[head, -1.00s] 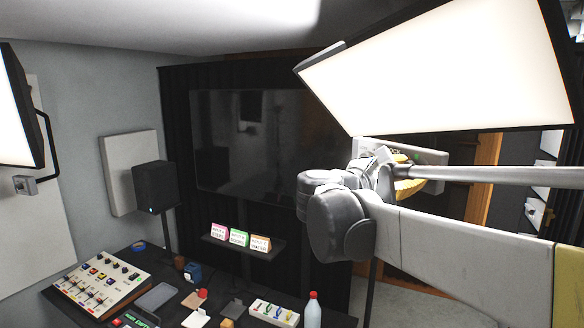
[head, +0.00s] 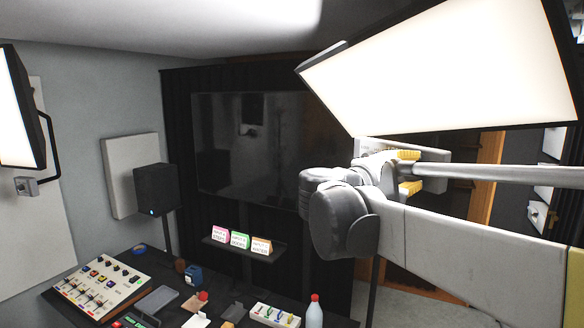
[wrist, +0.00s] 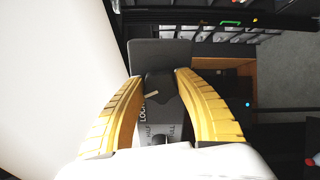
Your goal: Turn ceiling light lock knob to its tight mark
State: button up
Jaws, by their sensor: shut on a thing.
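The ceiling light lock knob (wrist: 160,84) is dark and sits between my gripper's yellow fingers in the wrist view. A pale pointer line (wrist: 152,95) on it slants. My gripper (wrist: 160,75) is shut on the knob, one finger on each side. The grey plate (wrist: 158,130) below the knob carries the lettering LOCK, HALF and FULL. I cannot make out a tight mark. In the head view my gripper (head: 411,171) is under the bright ceiling light panel (head: 450,72); the knob is hidden there.
The light panel's bright face (wrist: 50,70) fills the left of the wrist view, close to my fingers. A desk (head: 225,290) with a mixer (head: 100,287) and a bottle (head: 315,312) is below. A black speaker (head: 156,188) and a second light panel (head: 18,110) stand left.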

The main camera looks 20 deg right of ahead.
jog(key=m, duration=0.5)
dwell(0.6)
jog(key=o, duration=1.2)
jog(key=shift+d, duration=0.1)
jog(key=s+a, duration=0.2)
jog(key=a, duration=1)
jog(key=shift+s, duration=0.15)
jog(key=shift+d, duration=0.1)
